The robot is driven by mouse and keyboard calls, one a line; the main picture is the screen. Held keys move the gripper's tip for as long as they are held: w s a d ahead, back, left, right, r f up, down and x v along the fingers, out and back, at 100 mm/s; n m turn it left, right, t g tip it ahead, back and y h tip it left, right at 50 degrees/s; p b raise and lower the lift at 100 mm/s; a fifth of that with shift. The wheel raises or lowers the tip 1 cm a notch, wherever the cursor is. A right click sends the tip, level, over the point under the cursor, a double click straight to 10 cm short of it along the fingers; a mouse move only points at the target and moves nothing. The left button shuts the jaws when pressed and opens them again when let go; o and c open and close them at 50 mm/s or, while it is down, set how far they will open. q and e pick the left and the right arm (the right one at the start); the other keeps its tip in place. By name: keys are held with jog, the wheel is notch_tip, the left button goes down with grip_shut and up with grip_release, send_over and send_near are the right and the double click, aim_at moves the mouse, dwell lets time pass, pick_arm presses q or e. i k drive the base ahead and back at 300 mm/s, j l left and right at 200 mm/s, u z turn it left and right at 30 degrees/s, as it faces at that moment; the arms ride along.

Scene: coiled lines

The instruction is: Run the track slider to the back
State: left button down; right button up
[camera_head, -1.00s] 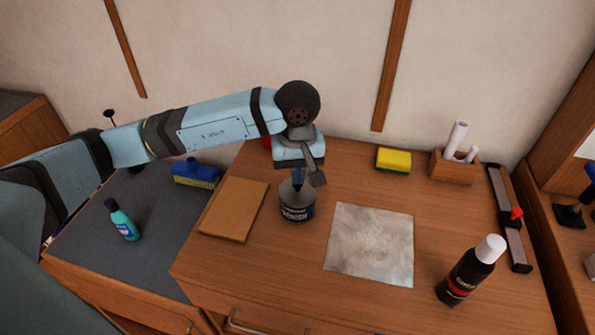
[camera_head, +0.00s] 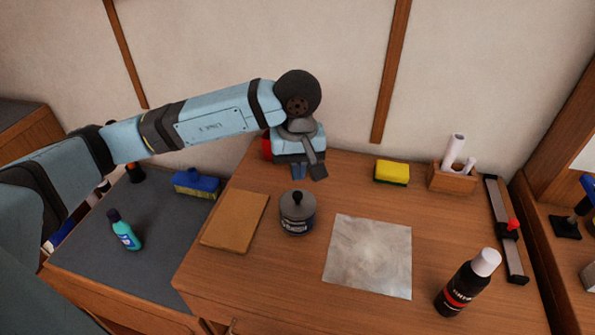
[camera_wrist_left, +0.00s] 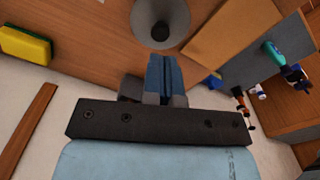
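The track slider is a red knob (camera_head: 513,224) on a dark and grey track (camera_head: 507,240) at the right end of the wooden desk. The knob sits near the middle of the track, which runs from the back towards the front. My left gripper (camera_head: 307,172) is above the back left of the desk, far to the left of the track. Its blue fingers (camera_wrist_left: 163,78) lie together in the left wrist view, shut with nothing between them. The track is outside the left wrist view. My right gripper is not in view.
A dark lidded tin (camera_head: 297,213) stands below my left gripper, apart from it. A grey sheet (camera_head: 368,256) lies mid-desk. A yellow sponge (camera_head: 392,172) and wooden holder (camera_head: 452,178) are at the back. A black bottle (camera_head: 468,284) stands left of the track's front end.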

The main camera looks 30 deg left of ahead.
aim_at(508, 229)
jog(key=k, duration=1)
